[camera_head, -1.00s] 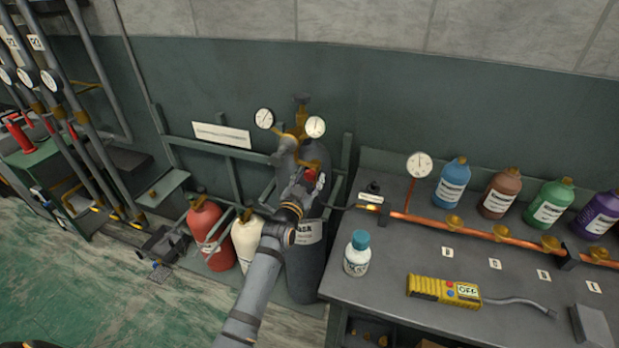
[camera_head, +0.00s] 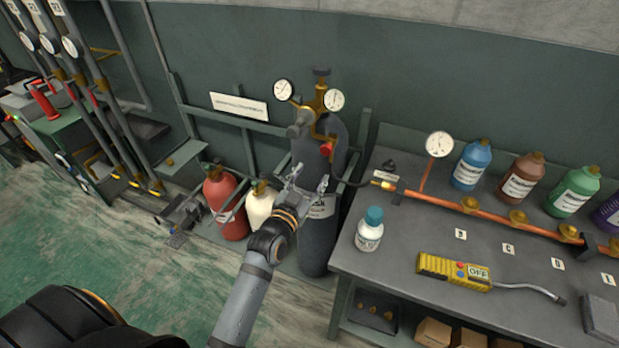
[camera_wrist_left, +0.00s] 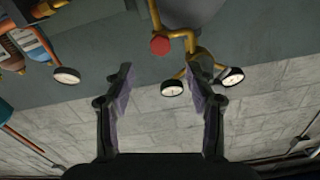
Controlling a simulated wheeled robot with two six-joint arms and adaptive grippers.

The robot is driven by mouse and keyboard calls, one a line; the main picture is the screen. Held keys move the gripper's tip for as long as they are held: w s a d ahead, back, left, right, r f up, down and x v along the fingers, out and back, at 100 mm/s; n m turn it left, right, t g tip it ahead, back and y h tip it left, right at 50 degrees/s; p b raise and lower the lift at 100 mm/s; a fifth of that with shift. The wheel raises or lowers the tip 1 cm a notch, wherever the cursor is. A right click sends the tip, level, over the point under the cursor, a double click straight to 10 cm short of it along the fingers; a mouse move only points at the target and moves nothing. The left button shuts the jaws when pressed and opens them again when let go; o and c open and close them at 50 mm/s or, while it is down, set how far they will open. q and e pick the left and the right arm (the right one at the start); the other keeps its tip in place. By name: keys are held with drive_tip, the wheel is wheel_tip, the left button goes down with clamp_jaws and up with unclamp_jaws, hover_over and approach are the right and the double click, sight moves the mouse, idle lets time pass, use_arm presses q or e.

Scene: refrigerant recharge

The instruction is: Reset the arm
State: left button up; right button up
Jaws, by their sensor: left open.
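My left gripper (camera_head: 308,188) is open and empty in the head view, in front of the tall dark gas cylinder (camera_head: 318,235). It sits below the brass regulator (camera_head: 320,97) with its two round gauges and the red valve knob (camera_head: 326,149). In the left wrist view, the two fingers of this gripper (camera_wrist_left: 158,85) are spread wide with nothing between them. The red knob (camera_wrist_left: 160,45) shows beyond them near the top, and the gauges appear upside down. My right gripper is not in view.
A bench (camera_head: 400,262) at the right holds a white bottle with a teal cap (camera_head: 369,230), a yellow detector reading OFF (camera_head: 454,271), a copper pipe (camera_head: 440,199) and coloured bottles (camera_head: 470,166). Red (camera_head: 225,205) and cream (camera_head: 259,205) cylinders stand left. Green floor is open at lower left.

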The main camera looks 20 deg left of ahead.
use_arm(q)
drive_tip(key=shift+s, duration=0.1)
idle(0.3)
drive_tip(key=s+f+g, duration=0.3)
drive_tip(key=f, duration=0.9)
drive_tip(key=s+a+f+n+g, duration=0.1)
drive_tip(key=s+f+g, duration=0.15)
drive_tip(key=f, duration=0.95)
drive_tip(key=s+f+g, duration=0.2)
drive_tip(key=s+f, duration=0.2)
drive_tip(key=f, duration=0.7)
drive_tip(key=s+a+f+g, duration=0.3)
drive_tip(key=s+f+g, duration=0.2)
drive_tip(key=s+f, duration=1.1)
drive_tip(key=s+a+f+g, duration=0.2)
drive_tip(key=s+f, duration=0.1)
drive_tip(key=s, duration=0.6)
drive_tip(key=s+a+f+n+g+y, duration=0.1)
drive_tip(key=s+a+f+g, duration=0.1)
drive_tip(key=s, duration=0.8)
drive_tip(key=shift+s+f, duration=0.3)
drive_tip(key=shift+f, duration=0.6)
